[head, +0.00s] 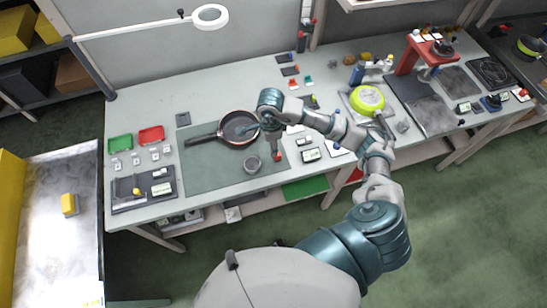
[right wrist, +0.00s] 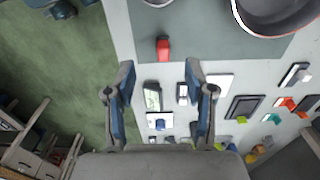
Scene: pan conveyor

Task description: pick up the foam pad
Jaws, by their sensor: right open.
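No item is clearly identifiable as the foam pad. A small red block (head: 279,156) stands at the right part of the green-grey mat (head: 215,172). It also shows in the right wrist view (right wrist: 163,48), beyond my fingertips and roughly between them. My right gripper (right wrist: 160,76) is open and empty, its two blue-padded fingers apart. In the head view my right arm reaches across the table, its hand beside the pan and above the mat's right side. A flat white piece (right wrist: 217,85) lies just right of the right finger in the wrist view. My left gripper is not seen.
A dark frying pan (head: 238,128) lies on the mat, handle to the left. Labelled displays (head: 311,155) and small tools crowd the table right of the mat. Green (head: 120,143) and red (head: 151,135) trays sit left.

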